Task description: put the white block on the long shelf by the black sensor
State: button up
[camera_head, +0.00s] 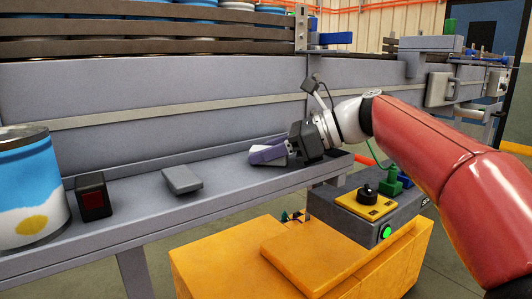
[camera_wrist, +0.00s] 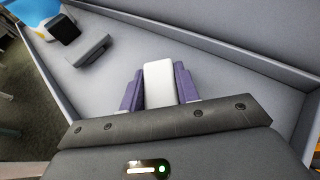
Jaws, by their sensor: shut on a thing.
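The white block (camera_wrist: 158,84) is between the two purple fingers of my gripper (camera_wrist: 157,88) in the wrist view. In the head view my gripper (camera_head: 268,154) is low over the right end of the long grey shelf (camera_head: 232,183), and its fingers mostly hide the block. I cannot tell whether the block touches the shelf. The black sensor (camera_head: 93,197), a small box with a dark red face, stands near the shelf's left end. It also shows at the top left of the wrist view (camera_wrist: 64,29).
A flat grey piece (camera_head: 182,180) lies on the shelf between the sensor and my gripper. A large blue and white can (camera_head: 30,190) stands left of the sensor. A raised wall (camera_head: 160,98) runs behind the shelf. A control box (camera_head: 378,207) is at the right.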

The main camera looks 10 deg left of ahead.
jog(key=o, duration=1)
jog(key=shift+f, duration=0.1)
jog(key=shift+o, duration=0.2)
jog(key=shift+d+r, duration=0.1)
jog(key=shift+r, duration=0.15)
jog(key=p+v, duration=0.1)
jog(key=v, duration=1)
jog(key=shift+w+d+r, duration=0.1)
jog(key=shift+d, duration=0.25)
jog(key=shift+d, duration=0.1)
